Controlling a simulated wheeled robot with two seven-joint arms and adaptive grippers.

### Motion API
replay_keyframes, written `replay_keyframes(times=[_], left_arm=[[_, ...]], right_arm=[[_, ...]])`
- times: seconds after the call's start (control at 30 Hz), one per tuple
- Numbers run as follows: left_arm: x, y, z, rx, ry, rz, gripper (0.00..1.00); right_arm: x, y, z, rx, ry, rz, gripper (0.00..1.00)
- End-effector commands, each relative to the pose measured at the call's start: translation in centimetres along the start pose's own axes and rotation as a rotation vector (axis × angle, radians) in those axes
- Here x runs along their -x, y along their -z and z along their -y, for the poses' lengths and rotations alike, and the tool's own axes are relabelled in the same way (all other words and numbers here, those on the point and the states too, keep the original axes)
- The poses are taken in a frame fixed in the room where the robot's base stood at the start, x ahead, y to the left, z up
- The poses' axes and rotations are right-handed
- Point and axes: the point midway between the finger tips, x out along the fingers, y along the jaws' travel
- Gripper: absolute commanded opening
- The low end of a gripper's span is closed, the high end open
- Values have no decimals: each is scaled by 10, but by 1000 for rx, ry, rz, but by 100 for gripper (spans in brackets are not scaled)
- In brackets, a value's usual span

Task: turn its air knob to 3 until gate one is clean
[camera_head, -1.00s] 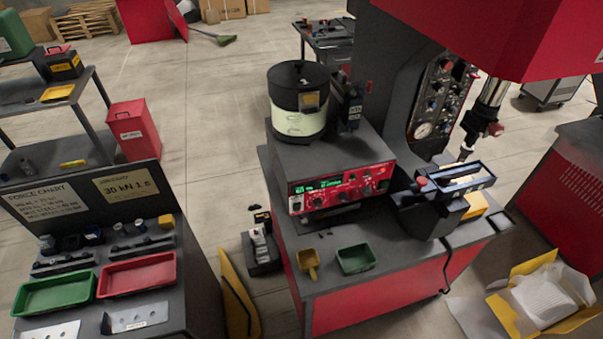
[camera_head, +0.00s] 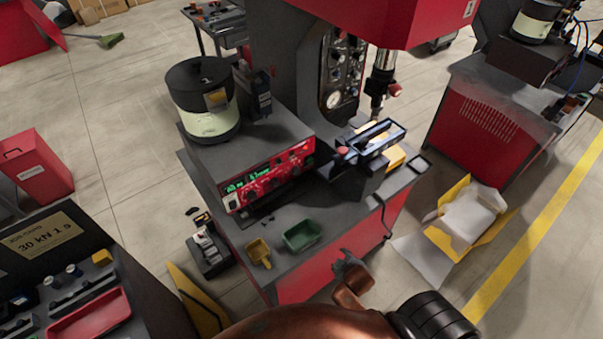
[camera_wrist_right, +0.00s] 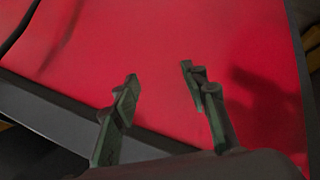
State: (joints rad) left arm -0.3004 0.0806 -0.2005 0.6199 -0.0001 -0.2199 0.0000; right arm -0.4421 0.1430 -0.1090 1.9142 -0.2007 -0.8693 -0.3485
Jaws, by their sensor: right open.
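The bowl feeder (camera_head: 202,100), a black-topped drum with a pale lower band and a "1" on top, stands on a grey housing. The red control panel (camera_head: 268,178) on the housing's front has a green lit display and several dark knobs. The knob labels and settings are too small to read, and I cannot pick out gate one. My right gripper (camera_head: 350,266) is in front of the bench's red front, below and right of the panel. In the right wrist view my right gripper (camera_wrist_right: 160,76) is open and empty, facing the red panel. My left gripper is not in view.
A green tray (camera_head: 302,236) and a yellow scoop (camera_head: 259,253) lie on the bench top near its front edge. A black clamp-like unit (camera_head: 362,160) stands right of the panel. A gauge column (camera_head: 340,85) rises behind. An open yellow box (camera_head: 465,220) sits on the floor at right.

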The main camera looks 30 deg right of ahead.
Motion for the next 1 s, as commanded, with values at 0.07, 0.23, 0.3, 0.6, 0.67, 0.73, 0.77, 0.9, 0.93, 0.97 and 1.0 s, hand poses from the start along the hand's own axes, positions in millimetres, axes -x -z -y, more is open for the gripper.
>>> replay_keyframes(times=[0.07,0.23,0.3,0.6,0.67,0.73,0.77,0.9,0.93,0.97,1.0], left_arm=[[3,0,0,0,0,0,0],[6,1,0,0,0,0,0],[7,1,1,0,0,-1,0],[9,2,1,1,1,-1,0],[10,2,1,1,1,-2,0],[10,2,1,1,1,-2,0],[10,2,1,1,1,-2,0],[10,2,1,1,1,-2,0],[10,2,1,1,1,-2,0],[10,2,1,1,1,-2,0],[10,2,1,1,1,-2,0]], right_arm=[[22,14,-21,13,-32,-18,41],[59,34,-52,36,-84,-41,41],[74,42,-64,45,-104,-51,41],[96,92,-128,343,-322,-158,41],[97,103,-138,424,-372,-181,41],[98,118,-150,528,-436,-207,41],[99,125,-154,575,-465,-219,41],[107,163,-174,839,-626,-269,41],[109,172,-177,906,-667,-279,41],[112,181,-179,975,-707,-289,41],[115,194,-181,1068,-762,-302,41]])
